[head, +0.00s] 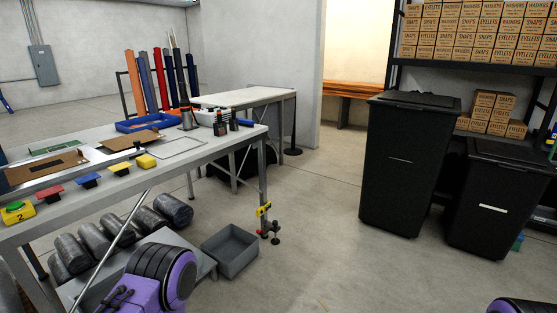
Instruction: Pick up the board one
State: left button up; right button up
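Several flat boards lie on the long grey table (215,158) at the left. A brown board with a dark slot (45,168) is near the table's left side. A second brown board (130,140) lies farther back, towards the middle. A green board (52,146) lies behind the first one. I cannot tell which is board one. No gripper is on any board. Purple and black parts of my arms show at the bottom, but neither gripper's fingers are in view.
Red, blue and yellow blocks (88,180) line the table's front edge. A blue tray (140,124) and a dark cone-like stand (186,118) are at the back. Dark rolls (120,230) and a grey bin (230,250) sit below. Black bins (405,165) stand right; the middle floor is clear.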

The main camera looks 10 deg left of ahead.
aim_at(20, 175)
jog(key=u, duration=0.2)
jog(key=i, duration=1)
jog(key=u, duration=1.2)
jog(key=i, duration=0.7)
jog(key=u, duration=0.8)
